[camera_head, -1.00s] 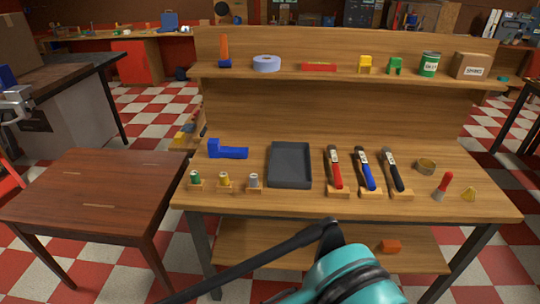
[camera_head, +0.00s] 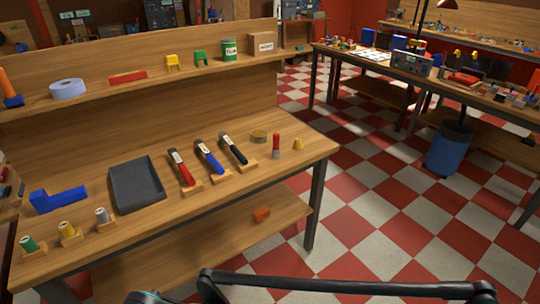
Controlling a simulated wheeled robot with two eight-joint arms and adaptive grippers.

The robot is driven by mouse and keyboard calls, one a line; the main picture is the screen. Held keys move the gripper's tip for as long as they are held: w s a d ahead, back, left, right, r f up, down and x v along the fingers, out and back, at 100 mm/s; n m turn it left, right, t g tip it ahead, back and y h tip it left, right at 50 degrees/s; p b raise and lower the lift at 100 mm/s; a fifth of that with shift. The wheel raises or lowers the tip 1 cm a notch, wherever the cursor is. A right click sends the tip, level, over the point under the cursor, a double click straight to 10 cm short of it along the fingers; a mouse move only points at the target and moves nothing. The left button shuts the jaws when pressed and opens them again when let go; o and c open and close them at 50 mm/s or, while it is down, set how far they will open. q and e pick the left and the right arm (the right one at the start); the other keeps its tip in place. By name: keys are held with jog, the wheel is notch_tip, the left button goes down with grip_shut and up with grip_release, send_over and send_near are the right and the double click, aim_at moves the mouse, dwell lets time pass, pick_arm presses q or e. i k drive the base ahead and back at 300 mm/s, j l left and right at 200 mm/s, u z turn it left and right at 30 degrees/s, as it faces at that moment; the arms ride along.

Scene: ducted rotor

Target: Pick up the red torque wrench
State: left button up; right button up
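The red torque wrench (camera_head: 182,168) rests tilted in a small wooden holder on the workbench (camera_head: 225,198). It is the leftmost of three similar wrenches. A blue wrench (camera_head: 209,157) and a black wrench (camera_head: 234,150) lie in holders to its right. The dark grey tray (camera_head: 137,186) is just left of the red wrench, with a gap between. Neither of my grippers shows; only dark and teal parts of my arm cross the bottom edge, well apart from the wrenches.
A blue L-shaped piece (camera_head: 60,199) and several small capped cylinders stand at the bench's left. A round tin (camera_head: 259,136), a red-topped cylinder (camera_head: 276,146) and a yellow cone (camera_head: 298,144) are at its right. A raised shelf (camera_head: 140,85) runs behind. Checkered floor is open to the right.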

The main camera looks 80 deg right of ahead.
aim_at(173, 152)
jog(key=z, duration=1.85)
